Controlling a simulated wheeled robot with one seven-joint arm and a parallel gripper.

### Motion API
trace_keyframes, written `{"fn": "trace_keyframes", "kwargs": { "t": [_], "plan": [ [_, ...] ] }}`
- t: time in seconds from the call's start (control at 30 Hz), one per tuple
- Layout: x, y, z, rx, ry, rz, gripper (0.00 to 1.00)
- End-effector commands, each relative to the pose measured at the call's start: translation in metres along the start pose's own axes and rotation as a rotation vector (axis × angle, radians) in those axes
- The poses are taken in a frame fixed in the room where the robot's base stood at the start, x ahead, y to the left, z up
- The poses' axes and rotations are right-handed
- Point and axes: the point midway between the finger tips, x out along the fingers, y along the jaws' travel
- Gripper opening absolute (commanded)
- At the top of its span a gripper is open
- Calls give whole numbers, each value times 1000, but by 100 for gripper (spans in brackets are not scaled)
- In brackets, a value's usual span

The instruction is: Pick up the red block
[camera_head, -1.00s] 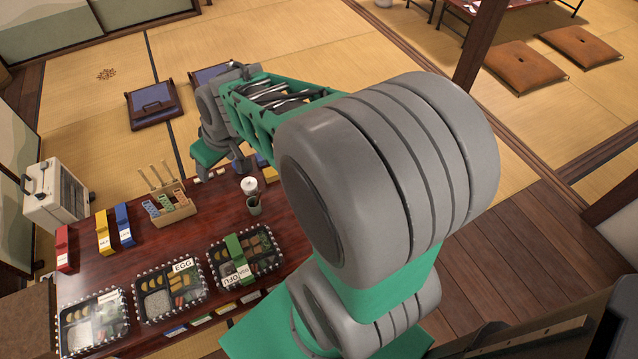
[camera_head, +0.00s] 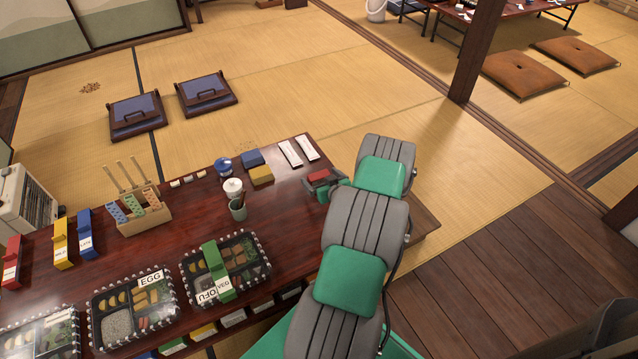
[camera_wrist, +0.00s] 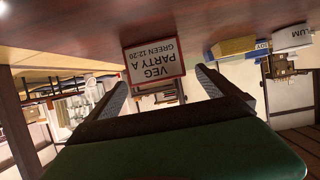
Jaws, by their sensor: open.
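A small red block (camera_head: 318,176) sits at the right end of the dark red table, framed by my gripper (camera_head: 322,184). In the wrist view, which is upside down, a red-edged face with a white label reading "VEG PARTY A GREEN 12:20" (camera_wrist: 153,62) appears between my open fingers (camera_wrist: 160,82). I take this to be the red block's near side. The fingers lie on either side of it in the picture. I cannot tell whether the tips reach past its face or touch it. Nothing is held.
A yellow block (camera_head: 262,175) and a blue block (camera_head: 253,158) lie left of my gripper. Two white packets (camera_head: 290,153) lie behind. A cup (camera_head: 238,209), bento boxes and a utensil rack (camera_head: 144,219) stand further left. Another red labelled piece (camera_head: 12,262) stands far left.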

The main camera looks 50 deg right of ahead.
Motion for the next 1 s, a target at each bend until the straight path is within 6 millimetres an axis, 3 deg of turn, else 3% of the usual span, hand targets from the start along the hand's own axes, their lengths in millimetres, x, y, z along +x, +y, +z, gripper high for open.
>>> {"fn": "trace_keyframes", "kwargs": {
  "t": [0.3, 0.53, 1.0],
  "plan": [
    [51, 1, 6, -1, 1, -2, 98],
    [53, 2, 4, 1, -1, 0, 98],
    [53, 2, 4, 1, -1, -1, 61]
  ]
}}
